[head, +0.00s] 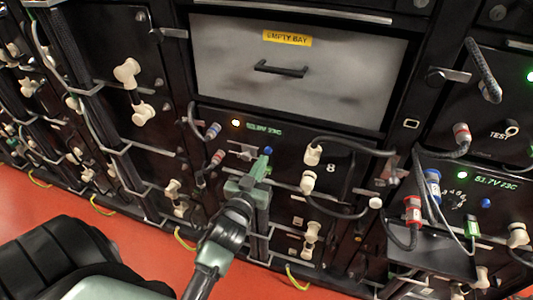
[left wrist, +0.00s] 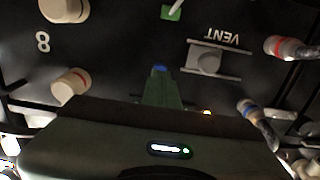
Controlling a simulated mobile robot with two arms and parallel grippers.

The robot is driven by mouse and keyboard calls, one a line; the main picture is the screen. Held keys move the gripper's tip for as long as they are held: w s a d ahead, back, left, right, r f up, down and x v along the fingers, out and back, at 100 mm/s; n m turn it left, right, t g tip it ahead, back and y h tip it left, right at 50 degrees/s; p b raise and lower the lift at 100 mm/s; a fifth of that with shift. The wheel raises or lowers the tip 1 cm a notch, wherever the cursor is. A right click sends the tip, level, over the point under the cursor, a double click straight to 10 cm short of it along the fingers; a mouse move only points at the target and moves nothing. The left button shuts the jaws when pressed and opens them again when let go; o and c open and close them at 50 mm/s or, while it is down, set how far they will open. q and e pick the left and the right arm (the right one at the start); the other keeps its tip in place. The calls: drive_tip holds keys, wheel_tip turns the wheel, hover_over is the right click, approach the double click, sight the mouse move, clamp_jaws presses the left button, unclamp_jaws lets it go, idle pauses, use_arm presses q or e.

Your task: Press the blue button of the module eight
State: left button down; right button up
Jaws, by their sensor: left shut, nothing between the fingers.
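The module marked 8 (head: 331,168) is a black panel below the grey empty bay drawer. Its blue button (head: 267,150) shows just above the tips of my left gripper (head: 262,163). In the left wrist view the panel is upside down, with the 8 at left. There the blue button (left wrist: 160,68) peeks out directly beyond the shut green fingers (left wrist: 160,82), which cover part of it. I cannot tell whether the fingertips touch the button. The left gripper is shut and empty. My right gripper is not in view.
The VENT knob (left wrist: 208,58) sits close beside the fingers. Blue-banded (head: 212,131) and red-banded (head: 217,158) plugs are at left. The empty bay drawer (head: 355,75) is above.

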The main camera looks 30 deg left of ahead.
use_arm(q)
drive_tip(key=shift+x, duration=1.35)
idle(0.3)
drive_tip(key=p+v, duration=0.2)
drive_tip(key=v, duration=0.6)
idle(0.5)
idle(0.4)
drive_tip(key=s+d+f+m+g+h, duration=0.1)
drive_tip(key=s+d+f+g, duration=0.25)
drive_tip(key=f, duration=0.85)
drive_tip(key=s+d+f+m+g+h, duration=0.1)
drive_tip(key=s+d+f+g+h, duration=0.2)
drive_tip(key=f, duration=0.8)
drive_tip(key=s+d+f+m+g, duration=0.1)
drive_tip(key=s+d+f+g, duration=0.3)
drive_tip(key=f, duration=0.8)
drive_tip(key=s+a+f+g, duration=0.1)
drive_tip(key=s+f+g, duration=0.1)
drive_tip(key=s+f, duration=0.3)
drive_tip(key=s+a+f+m+g, duration=0.1)
drive_tip(key=s+f, duration=0.4)
drive_tip(key=s, duration=0.9)
drive_tip(key=s+a+f+m+g+p, duration=0.1)
drive_tip(key=s+f+g, duration=0.2)
drive_tip(key=s, duration=0.6)
drive_tip(key=shift+s+f, duration=0.25)
drive_tip(key=shift+f, duration=0.7)
